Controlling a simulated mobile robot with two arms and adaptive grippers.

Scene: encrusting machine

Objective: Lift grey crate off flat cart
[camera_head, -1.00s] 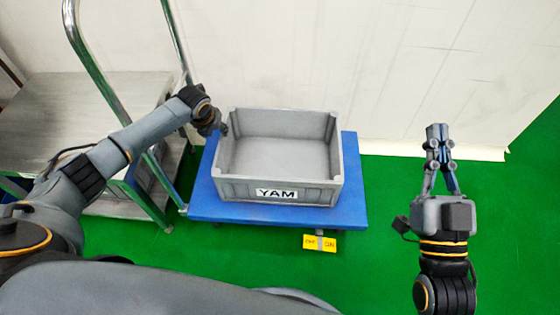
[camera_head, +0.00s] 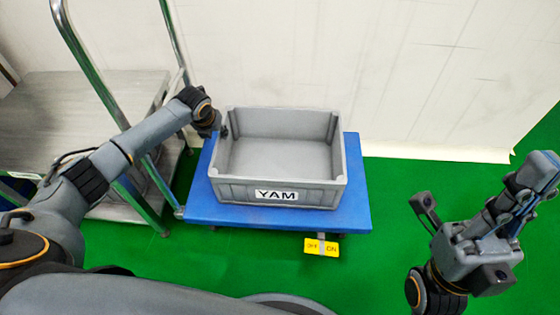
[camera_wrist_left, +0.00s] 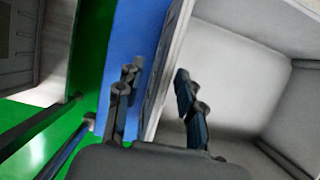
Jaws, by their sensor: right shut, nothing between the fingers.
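The grey crate (camera_head: 230,191) is open-topped and empty, with a "YAM" label on its near side. It rests level on the blue flat cart (camera_head: 355,200). My left gripper (camera_head: 219,129) is at the crate's left wall, partly hidden by its own wrist. In the left wrist view its fingers (camera_wrist_left: 158,82) stand apart on either side of the crate's wall (camera_wrist_left: 172,55), one outside and one inside; the gripper looks open. My right gripper (camera_head: 538,178) is shut and empty, well right of the cart over the floor, pointing to the upper right.
A grey-topped cart (camera_head: 80,110) with a metal handle (camera_head: 100,85) stands close on the left, beside my left arm. A pale wall (camera_head: 400,80) is behind the blue cart. A yellow tag (camera_head: 321,247) is at its front edge. Green floor (camera_head: 400,240) is clear on the right.

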